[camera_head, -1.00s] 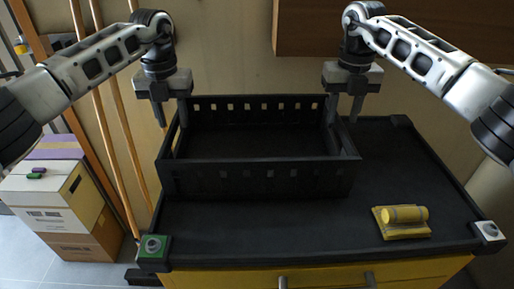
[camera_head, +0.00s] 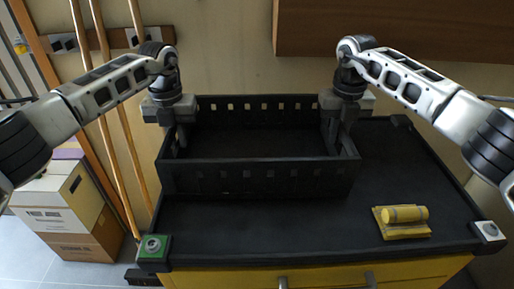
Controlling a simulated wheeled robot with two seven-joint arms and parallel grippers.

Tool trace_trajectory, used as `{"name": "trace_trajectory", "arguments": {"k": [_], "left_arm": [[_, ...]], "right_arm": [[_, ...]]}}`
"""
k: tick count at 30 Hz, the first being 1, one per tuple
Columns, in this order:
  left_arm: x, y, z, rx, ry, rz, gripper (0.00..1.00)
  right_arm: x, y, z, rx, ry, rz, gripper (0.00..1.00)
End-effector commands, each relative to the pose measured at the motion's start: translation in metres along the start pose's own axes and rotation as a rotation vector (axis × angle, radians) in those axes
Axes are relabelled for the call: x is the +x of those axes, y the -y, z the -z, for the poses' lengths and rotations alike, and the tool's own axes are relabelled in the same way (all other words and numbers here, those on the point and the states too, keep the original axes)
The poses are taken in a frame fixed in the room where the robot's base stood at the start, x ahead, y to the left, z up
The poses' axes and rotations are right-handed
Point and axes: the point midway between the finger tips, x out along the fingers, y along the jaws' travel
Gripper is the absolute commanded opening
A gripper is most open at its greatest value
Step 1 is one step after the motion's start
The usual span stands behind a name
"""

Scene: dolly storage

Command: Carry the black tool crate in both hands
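The black tool crate (camera_head: 258,180) is an open box with slotted walls, level on the black top of the yellow cabinet. It looks empty. My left gripper (camera_head: 174,138) is at the crate's left end wall, with its fingers drawn close together across the wall. My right gripper (camera_head: 336,132) is at the right end wall in the same way. Both look shut on the rim. The outer fingertips are partly hidden by the dark walls. The crate shows no lift from the cabinet top.
The cabinet top (camera_head: 410,180) is clear to the right, except for a yellow roll on a yellow pad (camera_head: 403,222). A brown wall cabinet (camera_head: 400,28) hangs above. Cardboard boxes (camera_head: 65,208) and long copper-coloured poles (camera_head: 128,150) stand at the left.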

Motion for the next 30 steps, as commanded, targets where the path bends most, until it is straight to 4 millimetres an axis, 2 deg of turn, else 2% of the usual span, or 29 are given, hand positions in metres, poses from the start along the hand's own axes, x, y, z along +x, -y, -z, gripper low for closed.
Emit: {"name": "trace_trajectory", "arguments": {"k": [11,24,30], "left_arm": [[-0.006,0.000,-0.001,0.000,0.002,0.001,0.00],[-0.049,0.000,0.000,0.000,0.002,0.001,0.00],[-0.052,0.000,0.000,0.000,0.002,0.001,0.00]], "right_arm": [[-0.006,0.000,0.000,0.001,0.001,0.000,0.00],[-0.049,0.001,0.000,0.001,0.001,0.000,0.00],[-0.052,0.001,0.000,0.001,0.001,0.000,0.00]]}}
